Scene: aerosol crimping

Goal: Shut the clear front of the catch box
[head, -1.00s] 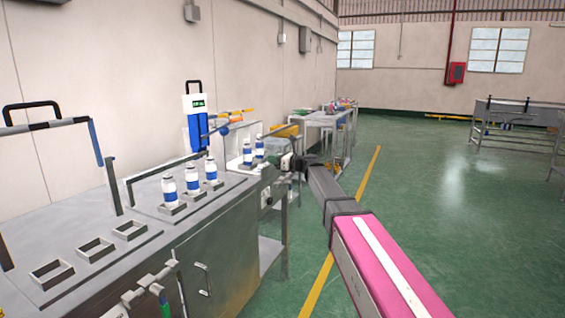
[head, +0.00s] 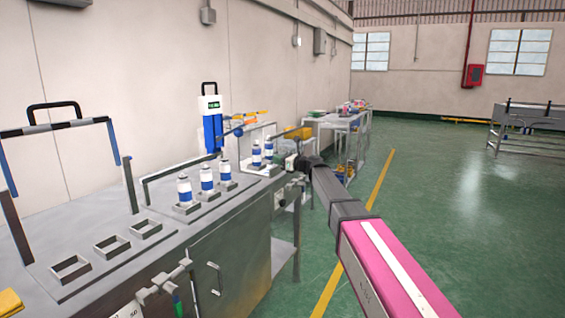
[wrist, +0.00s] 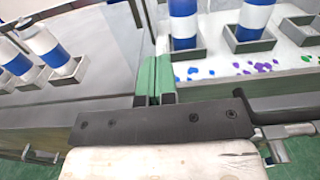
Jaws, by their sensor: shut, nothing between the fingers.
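The catch box (head: 246,140) stands at the far end of the metal bench, with clear walls and blue-and-white cans inside. In the wrist view its white floor (wrist: 215,68) is strewn with blue, purple and green bits, and cans stand in square holders. The clear front is hard to make out, and I cannot tell its angle. My gripper (wrist: 155,88) has its green fingers shut together with nothing between them, by the near left corner of the box in that view. In the head view the gripper is small, at the bench's far end.
Three blue-and-white cans (head: 207,180) stand in holders on the bench before the box. Empty square holders (head: 111,245) are nearer. A blue device with a display (head: 211,120) rises behind. Frame handles (head: 55,112) stand at the left. Green floor (head: 460,220) is clear at the right.

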